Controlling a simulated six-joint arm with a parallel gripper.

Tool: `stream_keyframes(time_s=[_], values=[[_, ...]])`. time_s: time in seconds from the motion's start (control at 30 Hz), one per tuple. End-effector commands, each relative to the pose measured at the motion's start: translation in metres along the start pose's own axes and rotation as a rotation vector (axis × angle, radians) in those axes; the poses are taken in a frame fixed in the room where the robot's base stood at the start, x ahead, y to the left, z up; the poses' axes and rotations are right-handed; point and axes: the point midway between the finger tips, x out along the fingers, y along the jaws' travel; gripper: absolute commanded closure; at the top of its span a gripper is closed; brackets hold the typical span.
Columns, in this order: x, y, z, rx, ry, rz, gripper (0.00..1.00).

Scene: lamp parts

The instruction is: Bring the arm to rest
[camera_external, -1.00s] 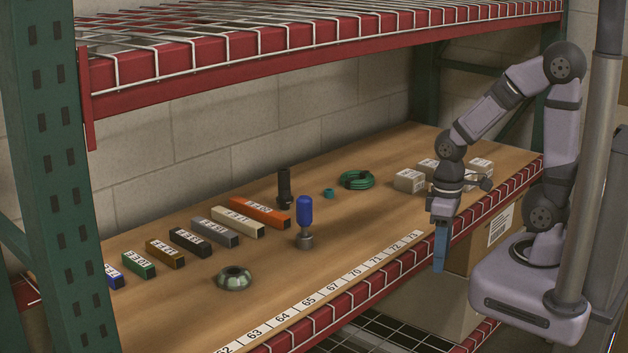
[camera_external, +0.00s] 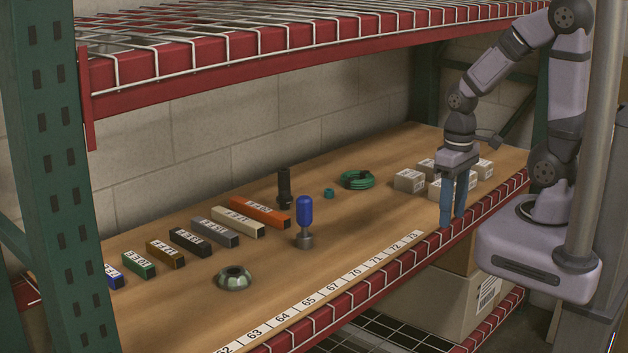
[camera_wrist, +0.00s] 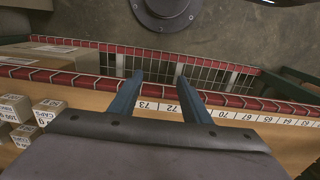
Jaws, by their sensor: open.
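My gripper (camera_external: 453,218) is open and empty, with its two blue fingers pointing down near the front edge of the wooden shelf. In the wrist view, the gripper (camera_wrist: 157,92) shows both fingers spread apart with nothing between them; the red front beam and the number strip lie beyond. The lamp parts stand well to the left in the external view: a blue bulb-shaped piece upright on a grey base (camera_external: 305,222), a dark ring-shaped part (camera_external: 234,278) and a black cylinder (camera_external: 284,187).
Several small cartons (camera_external: 410,181) sit behind the gripper, near a green coiled cable (camera_external: 356,180) and a small teal ring (camera_external: 328,193). Colored labelled blocks (camera_external: 214,232) line the left. A red wire-decked upper shelf (camera_external: 330,45) hangs above. The shelf's front middle is clear.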

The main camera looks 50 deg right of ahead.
Motion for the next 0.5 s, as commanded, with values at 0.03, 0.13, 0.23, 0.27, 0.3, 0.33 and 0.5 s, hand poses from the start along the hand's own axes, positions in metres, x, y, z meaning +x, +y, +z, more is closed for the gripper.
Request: stream_keyframes(time_s=[0.03, 0.13, 0.23, 0.27, 0.3, 0.33, 0.5], values=[[-0.031, 0.000, 0.000, -0.001, 0.000, 0.000, 0.57], [-0.057, 0.000, 0.000, -0.001, 0.000, 0.000, 0.57], [-0.079, 0.000, 0.000, -0.002, 0.000, 0.000, 0.57], [-0.084, 0.000, 0.000, -0.002, 0.000, 0.000, 0.57], [-0.091, 0.000, 0.000, -0.002, 0.000, 0.000, 0.57], [-0.095, 0.000, 0.000, -0.002, 0.000, 0.000, 0.57], [-0.108, 0.000, 0.000, -0.002, 0.000, 0.000, 0.57]])
